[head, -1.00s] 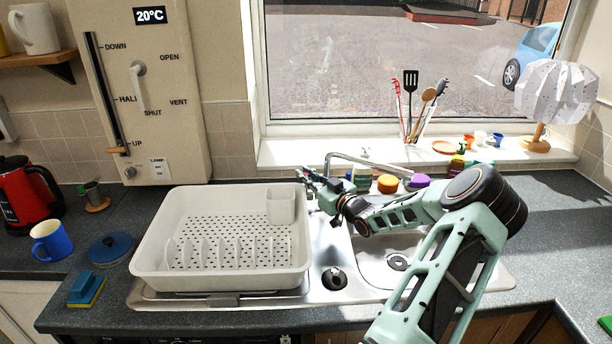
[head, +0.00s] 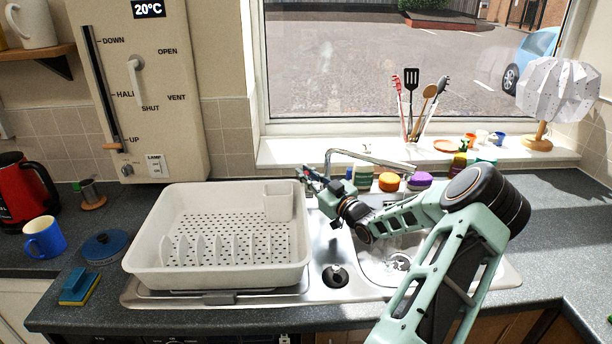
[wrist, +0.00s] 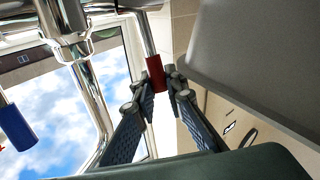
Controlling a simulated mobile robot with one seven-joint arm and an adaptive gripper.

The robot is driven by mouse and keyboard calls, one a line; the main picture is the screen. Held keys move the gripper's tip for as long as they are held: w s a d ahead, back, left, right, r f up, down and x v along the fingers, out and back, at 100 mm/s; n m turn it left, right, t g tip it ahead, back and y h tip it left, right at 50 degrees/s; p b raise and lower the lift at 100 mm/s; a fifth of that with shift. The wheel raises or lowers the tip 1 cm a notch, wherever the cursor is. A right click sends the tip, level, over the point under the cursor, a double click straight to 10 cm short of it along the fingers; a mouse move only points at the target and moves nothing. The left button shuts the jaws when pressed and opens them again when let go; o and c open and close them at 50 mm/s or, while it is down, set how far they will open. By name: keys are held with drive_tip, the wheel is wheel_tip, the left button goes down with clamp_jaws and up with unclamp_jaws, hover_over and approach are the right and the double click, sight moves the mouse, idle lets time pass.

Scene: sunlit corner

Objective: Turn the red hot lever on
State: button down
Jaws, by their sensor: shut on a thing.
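The red hot lever (wrist: 156,72) shows in the wrist view as a red sleeve on a chrome rod. My gripper (wrist: 164,82) has its fingers closed around its end. The blue lever (wrist: 17,126) hangs apart at the left of that view, with the chrome tap body (wrist: 68,28) between the two. In the head view my gripper (head: 308,174) is behind the sink, at the left end of the chrome tap (head: 368,157).
A white dish rack (head: 140,262) stands close to the left of my gripper. The sink (head: 375,268) lies below my arm, with a pale patch around its drain. A utensil pot (head: 414,128) is on the sill.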

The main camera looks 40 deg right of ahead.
drive_tip(key=c, duration=1.9)
unclamp_jaws()
drive_tip(key=shift+c, duration=0.2)
drive_tip(key=shift+s, duration=0.15)
drive_tip(key=s+a+f, duration=0.1)
drive_tip(key=s, duration=1)
drive_tip(key=shift+s+a, duration=0.2)
drive_tip(key=shift+s, duration=0.15)
drive_tip(key=shift+c, duration=0.4)
